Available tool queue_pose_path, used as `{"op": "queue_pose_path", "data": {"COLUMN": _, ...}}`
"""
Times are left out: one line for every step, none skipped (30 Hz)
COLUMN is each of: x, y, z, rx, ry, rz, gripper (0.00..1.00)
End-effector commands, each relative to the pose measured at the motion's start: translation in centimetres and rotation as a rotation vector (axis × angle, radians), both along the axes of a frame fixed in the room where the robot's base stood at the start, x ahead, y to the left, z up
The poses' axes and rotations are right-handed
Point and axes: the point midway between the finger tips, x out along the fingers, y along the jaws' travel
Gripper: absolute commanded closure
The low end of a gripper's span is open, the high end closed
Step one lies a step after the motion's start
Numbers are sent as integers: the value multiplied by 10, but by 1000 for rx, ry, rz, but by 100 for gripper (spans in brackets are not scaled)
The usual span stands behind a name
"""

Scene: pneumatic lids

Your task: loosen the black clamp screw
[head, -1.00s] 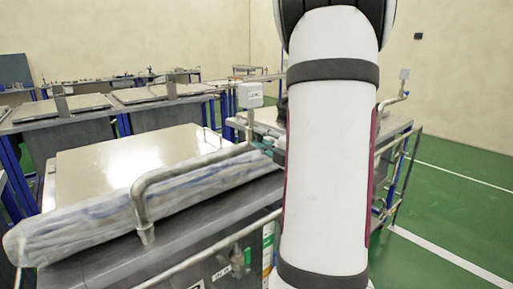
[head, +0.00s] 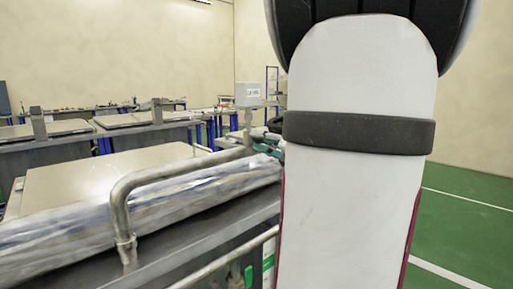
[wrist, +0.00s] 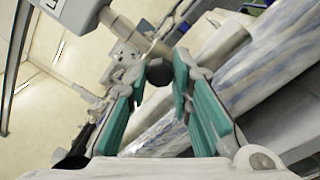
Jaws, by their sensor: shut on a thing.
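The black clamp screw (wrist: 158,72) shows in the wrist view as a dark, roughly round head below a metal pipe joint. My gripper (wrist: 157,75) has teal finger pads on either side of the screw head and is shut on it. In the head view, only a little of the teal of my gripper (head: 267,149) shows beside the pipe, left of my white arm. My arm hides the rest of the gripper, and the screw cannot be made out there.
A grey labelled box (head: 249,94) stands on a post just above the gripper. A bent metal pipe (head: 121,205) and a plastic-wrapped bundle (head: 50,240) run along the near tank. More lidded tanks stand behind. Green floor (head: 465,235) is open at the right.

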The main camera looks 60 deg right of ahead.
Motion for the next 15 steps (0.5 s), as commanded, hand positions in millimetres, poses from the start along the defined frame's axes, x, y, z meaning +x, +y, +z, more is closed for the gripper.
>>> {"op": "queue_pose_path", "data": {"x": 1, "y": 1, "z": -3, "rx": -3, "ry": 5, "rz": 2, "gripper": 100}}
{"op": "queue_pose_path", "data": {"x": 1, "y": 1, "z": -2, "rx": -5, "ry": 6, "rz": 2, "gripper": 100}}
{"op": "queue_pose_path", "data": {"x": 1, "y": 1, "z": -2, "rx": -7, "ry": 6, "rz": 2, "gripper": 100}}
{"op": "queue_pose_path", "data": {"x": 1, "y": 1, "z": -2, "rx": -8, "ry": 7, "rz": 2, "gripper": 100}}
{"op": "queue_pose_path", "data": {"x": 1, "y": 1, "z": -2, "rx": -9, "ry": 7, "rz": 2, "gripper": 100}}
{"op": "queue_pose_path", "data": {"x": 1, "y": 1, "z": -2, "rx": -9, "ry": 7, "rz": 2, "gripper": 100}}
{"op": "queue_pose_path", "data": {"x": 1, "y": 1, "z": -2, "rx": -9, "ry": 7, "rz": 3, "gripper": 100}}
{"op": "queue_pose_path", "data": {"x": 1, "y": 1, "z": -2, "rx": -9, "ry": 7, "rz": 3, "gripper": 100}}
{"op": "queue_pose_path", "data": {"x": 1, "y": 1, "z": -2, "rx": -9, "ry": 8, "rz": 2, "gripper": 100}}
{"op": "queue_pose_path", "data": {"x": 1, "y": 1, "z": -2, "rx": -9, "ry": 8, "rz": 2, "gripper": 100}}
{"op": "queue_pose_path", "data": {"x": 1, "y": 1, "z": -2, "rx": -9, "ry": 8, "rz": 2, "gripper": 100}}
{"op": "queue_pose_path", "data": {"x": 1, "y": 1, "z": -2, "rx": -9, "ry": 8, "rz": 2, "gripper": 100}}
{"op": "queue_pose_path", "data": {"x": 1, "y": 1, "z": -2, "rx": -9, "ry": 8, "rz": 2, "gripper": 100}}
{"op": "queue_pose_path", "data": {"x": 1, "y": 1, "z": -2, "rx": -9, "ry": 8, "rz": 2, "gripper": 100}}
{"op": "queue_pose_path", "data": {"x": 1, "y": 1, "z": -2, "rx": -9, "ry": 8, "rz": 2, "gripper": 70}}
